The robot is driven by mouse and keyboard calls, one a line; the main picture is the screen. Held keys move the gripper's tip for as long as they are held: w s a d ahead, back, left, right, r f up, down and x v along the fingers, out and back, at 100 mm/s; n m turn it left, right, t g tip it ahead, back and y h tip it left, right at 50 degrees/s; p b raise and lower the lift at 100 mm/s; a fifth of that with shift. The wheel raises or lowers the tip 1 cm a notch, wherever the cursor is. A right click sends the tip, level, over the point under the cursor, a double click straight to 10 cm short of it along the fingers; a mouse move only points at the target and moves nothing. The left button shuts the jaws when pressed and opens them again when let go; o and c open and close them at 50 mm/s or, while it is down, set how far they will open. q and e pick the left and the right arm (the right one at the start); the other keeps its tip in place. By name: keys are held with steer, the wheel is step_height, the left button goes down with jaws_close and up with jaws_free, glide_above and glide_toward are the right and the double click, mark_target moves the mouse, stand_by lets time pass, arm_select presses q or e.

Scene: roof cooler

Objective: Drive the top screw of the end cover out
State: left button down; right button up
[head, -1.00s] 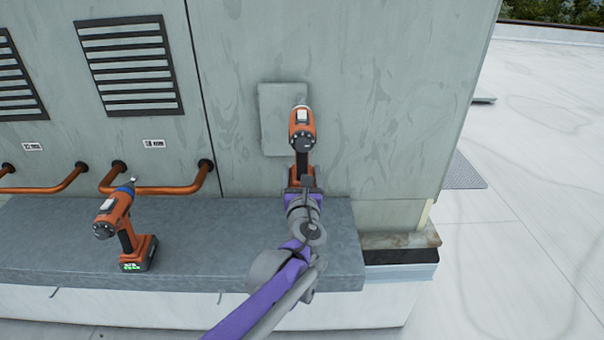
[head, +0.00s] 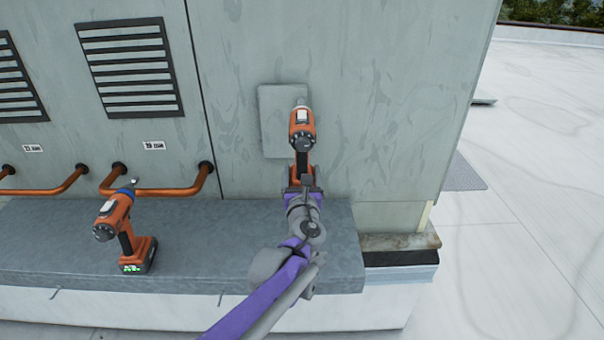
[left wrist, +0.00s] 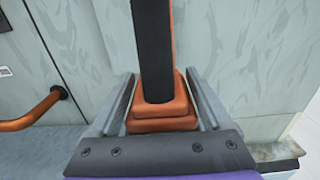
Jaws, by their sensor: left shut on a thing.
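My left gripper (head: 302,185) is shut on an orange and black power driver (head: 301,132) and holds it upright in front of the end cover. In the left wrist view the driver's orange foot (left wrist: 162,116) sits between the two grey fingers. The end cover (head: 274,112) is a flat grey plate on the grey-green housing wall. The driver hides the right part of the cover, and the top screw cannot be made out. Whether the driver's tip touches anything is hidden behind its body. My right gripper is not in view.
A second orange driver with a blue collar (head: 116,222) stands on the grey ledge (head: 230,240) at the left. Copper pipes (head: 160,190) and louvred vents (head: 130,66) are on the wall at the left. The white roof (head: 530,190) at the right is open.

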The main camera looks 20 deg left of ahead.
arm_select(q)
steer(key=shift+w+a+r, duration=0.1)
steer(key=shift+w+a, duration=0.05)
steer(key=shift+w, duration=0.3)
stand_by(0.9)
steer(key=shift+s+p, duration=0.35)
steer(key=shift+p, duration=0.1)
stand_by(1.3)
steer(key=shift+s+d, duration=0.2)
steer(key=shift+s, duration=0.4)
steer(key=shift+v, duration=2.75)
